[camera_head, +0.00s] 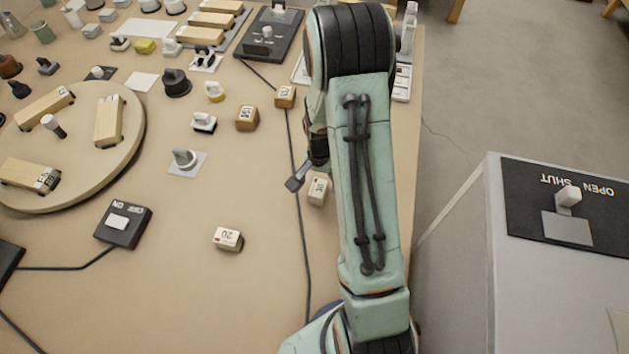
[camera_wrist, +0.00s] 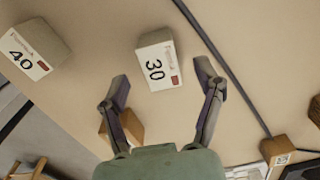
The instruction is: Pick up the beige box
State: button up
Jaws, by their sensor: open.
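Several beige boxes with white printed tops are in view, and the pictures do not single one out. In the wrist view, the box marked 30 (camera_wrist: 158,62) lies ahead of and between the fingertips of my gripper (camera_wrist: 168,88). The jaws are open and hold nothing. The box marked 40 (camera_wrist: 36,48) is at the upper left of that view. In the head view, one beige box (camera_head: 319,190) sits beside my gripper finger (camera_head: 296,183), partly covered by my arm. The box marked 20 (camera_head: 228,239) stands alone nearer the front. My arm hides most of the gripper there.
A black cable (camera_head: 300,215) runs close beside the box near my gripper. Brown blocks (camera_head: 247,119) stand farther back, and one (camera_wrist: 131,126) is behind my left finger in the wrist view. A round board (camera_head: 125,150) and switch box (camera_head: 122,224) are at left.

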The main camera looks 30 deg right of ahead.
aim_at(318, 187)
jog(key=shift+f, duration=1.9)
grip_shut()
